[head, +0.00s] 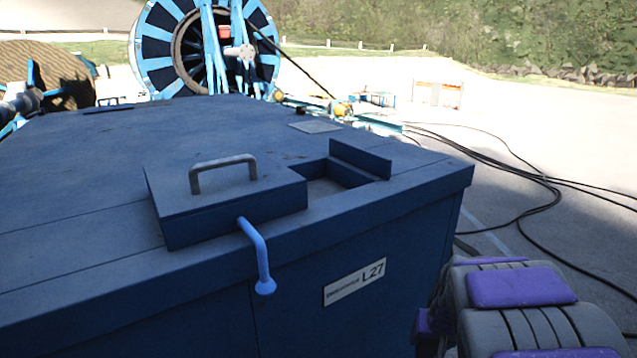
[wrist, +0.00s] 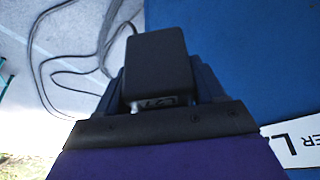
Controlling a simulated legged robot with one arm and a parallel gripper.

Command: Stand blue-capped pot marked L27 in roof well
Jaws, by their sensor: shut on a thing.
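The pot (wrist: 157,62) shows in the wrist view as a dark, rounded box shape with a small label reading L27 on its near side. Its top looks nearly black, so I cannot make out a blue cap. My gripper (wrist: 164,88) is shut on it, with a dark blue finger at either side. In the head view, the roof well (head: 326,188) is a square opening in the blue cabinet roof (head: 90,190). An upright flap (head: 360,158) stands at its far right edge. The pot and gripper are hidden in the head view.
A raised cover (head: 228,205) with a grey handle (head: 223,162) lies left of the well. A light blue bent lever (head: 258,258) hangs over the front edge. An L27 plate (head: 355,282) is on the cabinet front. Black cables (head: 500,178) lie on the ground at right.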

